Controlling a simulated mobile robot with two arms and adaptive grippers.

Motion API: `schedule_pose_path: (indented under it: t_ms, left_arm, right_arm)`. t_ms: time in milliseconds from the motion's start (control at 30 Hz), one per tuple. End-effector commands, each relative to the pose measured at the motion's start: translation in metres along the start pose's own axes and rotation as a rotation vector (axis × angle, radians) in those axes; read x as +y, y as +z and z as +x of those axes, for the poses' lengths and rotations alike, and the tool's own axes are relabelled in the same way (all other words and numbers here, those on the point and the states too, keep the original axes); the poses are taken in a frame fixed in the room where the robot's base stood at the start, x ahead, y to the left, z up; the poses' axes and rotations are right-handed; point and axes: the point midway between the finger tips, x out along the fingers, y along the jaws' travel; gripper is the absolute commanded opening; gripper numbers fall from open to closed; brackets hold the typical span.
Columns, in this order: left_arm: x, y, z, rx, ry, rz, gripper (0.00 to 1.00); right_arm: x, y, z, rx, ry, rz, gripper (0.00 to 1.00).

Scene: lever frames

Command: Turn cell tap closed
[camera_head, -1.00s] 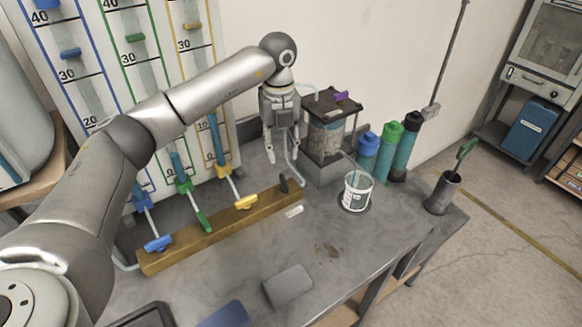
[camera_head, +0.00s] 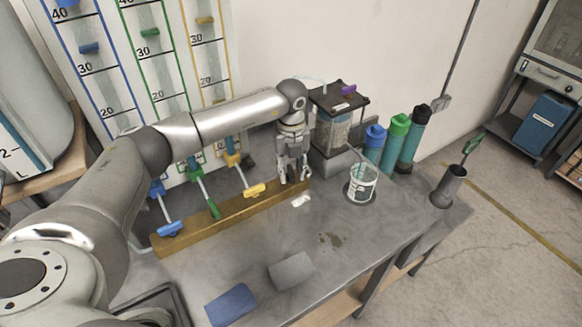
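A wooden beam (camera_head: 235,212) on the bench carries a row of taps with blue (camera_head: 170,229), green (camera_head: 214,208) and yellow (camera_head: 254,190) handles. The dark tap at the beam's right end, seen earlier, is now hidden behind my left gripper (camera_head: 294,181). The gripper points down at that end, its two fingers apart. Whether they touch the dark handle cannot be told. The cell (camera_head: 338,128), a clear box with a dark lid, stands just behind and to the right. My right gripper is not in view.
A clear beaker (camera_head: 361,184) stands right of the gripper. Several capped bottles (camera_head: 399,140) stand behind it. A white label (camera_head: 301,200) lies before the beam's end. A grey block (camera_head: 292,271) and a blue pad (camera_head: 231,304) lie at the front. The bench's middle is mostly clear.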

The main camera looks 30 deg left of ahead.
Motion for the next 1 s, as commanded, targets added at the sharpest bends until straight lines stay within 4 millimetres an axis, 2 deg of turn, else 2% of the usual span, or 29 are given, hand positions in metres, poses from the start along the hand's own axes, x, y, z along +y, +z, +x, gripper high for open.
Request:
schedule_pose_path:
  t_ms: [100,367,767,1000]
  left_arm:
    - [0.0,0.0,0.0,0.0,0.0,0.0,0.33]
    - [0.0,0.0,0.0,0.001,0.0,0.0,0.0]
    - [0.0,0.0,0.001,0.001,-0.001,0.039,0.0]
    - [-0.001,0.0,0.002,0.0,-0.002,0.176,0.0]
  right_arm:
    - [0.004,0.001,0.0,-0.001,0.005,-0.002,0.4]
    - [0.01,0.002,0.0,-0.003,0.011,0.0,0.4]
    - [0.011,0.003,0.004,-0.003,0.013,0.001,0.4]
    - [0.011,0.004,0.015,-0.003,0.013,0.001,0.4]
